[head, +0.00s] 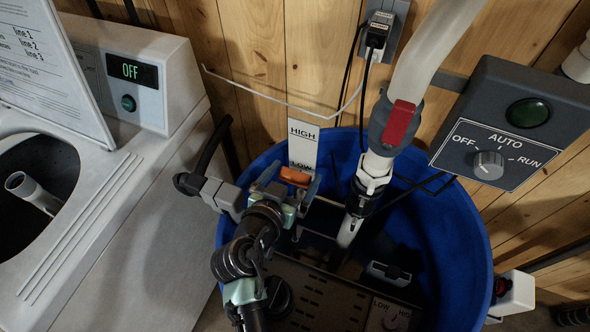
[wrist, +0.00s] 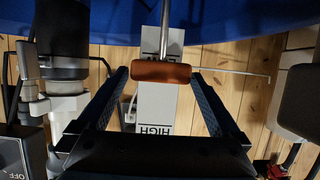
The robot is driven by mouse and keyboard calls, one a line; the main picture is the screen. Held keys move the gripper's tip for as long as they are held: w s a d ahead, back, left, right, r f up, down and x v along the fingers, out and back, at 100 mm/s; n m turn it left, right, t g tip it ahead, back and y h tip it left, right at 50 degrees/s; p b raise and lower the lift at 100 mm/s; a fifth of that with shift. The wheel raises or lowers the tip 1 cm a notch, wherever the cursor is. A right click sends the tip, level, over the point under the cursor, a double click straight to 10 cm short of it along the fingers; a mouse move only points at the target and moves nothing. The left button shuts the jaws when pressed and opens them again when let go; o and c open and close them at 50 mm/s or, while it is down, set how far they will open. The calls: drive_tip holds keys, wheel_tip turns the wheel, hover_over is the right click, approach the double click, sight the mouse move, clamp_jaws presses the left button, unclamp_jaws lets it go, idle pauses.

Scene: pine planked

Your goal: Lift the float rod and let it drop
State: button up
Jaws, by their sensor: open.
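The float rod shows as a thin metal rod (wrist: 174,40) in the wrist view, with an orange cylindrical piece (wrist: 161,73) across it. In the head view the orange piece (head: 295,176) is in front of the white HIGH/LOW plate (head: 303,142), near the LOW mark. My gripper (head: 293,184) is open around the orange piece. In the wrist view the two dark fingers stand at its left and right ends, and I cannot tell whether they touch it. Most of the lower rod is hidden by my gripper in the head view.
The blue tub (head: 462,215) surrounds the work area. A thick pipe (head: 400,105) with a red-handled valve stands close on the right. A control box (head: 510,130) with an OFF/AUTO/RUN knob hangs on the plank wall. A grey machine (head: 150,75) reading OFF stands left.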

drive_tip(key=shift+w+d+f, duration=0.15)
drive_tip(key=shift+w, duration=0.25)
